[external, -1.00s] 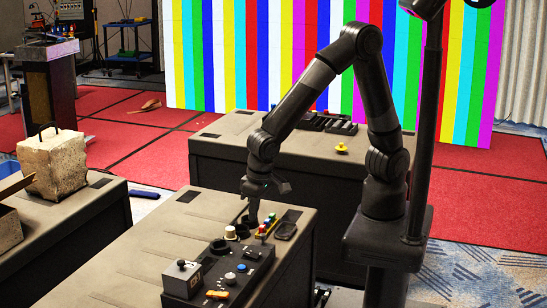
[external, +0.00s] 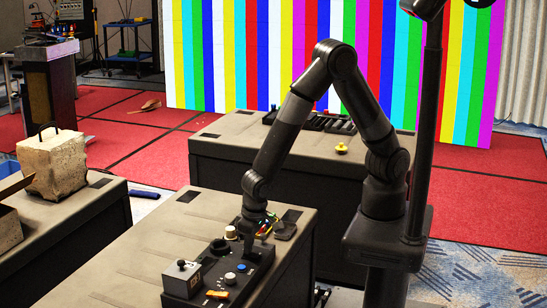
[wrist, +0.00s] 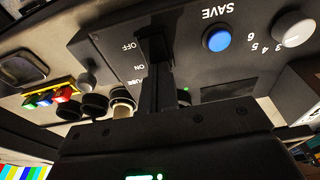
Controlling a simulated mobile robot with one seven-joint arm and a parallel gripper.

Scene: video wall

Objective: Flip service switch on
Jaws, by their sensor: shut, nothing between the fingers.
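The black control panel (external: 213,276) lies on the near desk. In the wrist view the panel (wrist: 195,70) carries OFF and ON labels (wrist: 133,57). My gripper (external: 263,250) is down at the panel's far end. In the wrist view my gripper (wrist: 155,62) has its fingers shut together with nothing between them, right beside the labels. A dark lever-like shape at the fingertips may be the service switch; the fingers cover that spot, so its position and any contact cannot be told.
A blue SAVE button (wrist: 217,38) and a grey numbered dial (wrist: 293,28) are on the same panel. Coloured blocks (wrist: 53,96) and dark round cups (wrist: 95,105) stand beside it. An orange item (external: 217,295) is at the near end. The desk's left part is clear.

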